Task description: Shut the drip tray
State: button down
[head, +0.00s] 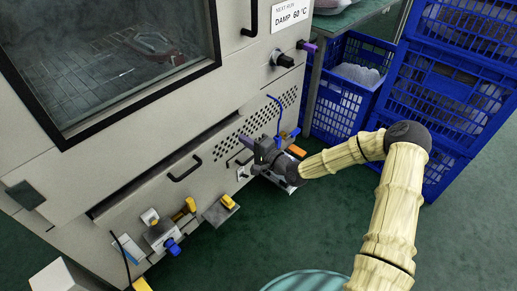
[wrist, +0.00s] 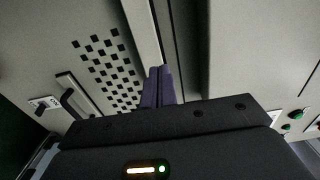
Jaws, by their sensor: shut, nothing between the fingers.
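The drip tray looks to be the wide drawer front (head: 150,200) low on the grey oven cabinet, with a black bar handle (head: 185,168). A long dark gap runs along its top edge; I cannot tell how far it stands out. My gripper (head: 262,149) is at the cabinet's lower right, near the perforated vent, to the right of that handle. In the wrist view, the purple fingers (wrist: 157,88) are together and empty, pointing towards a pale strip beside a dark gap. Whether they touch the cabinet is unclear. My gripper hides part of the cabinet's lower right.
Blue crates (head: 345,95) stand right of the cabinet. Valves and yellow and blue fittings (head: 185,210) jut out below the drawer front. A thin blue hose (head: 276,108) hangs by my gripper. A teal round object (head: 305,282) is at the bottom.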

aim_at(228, 128)
jog(key=b+x, duration=0.1)
jog(key=x, duration=0.5)
jog(key=shift+w+d, duration=0.1)
jog(key=shift+d, duration=0.1)
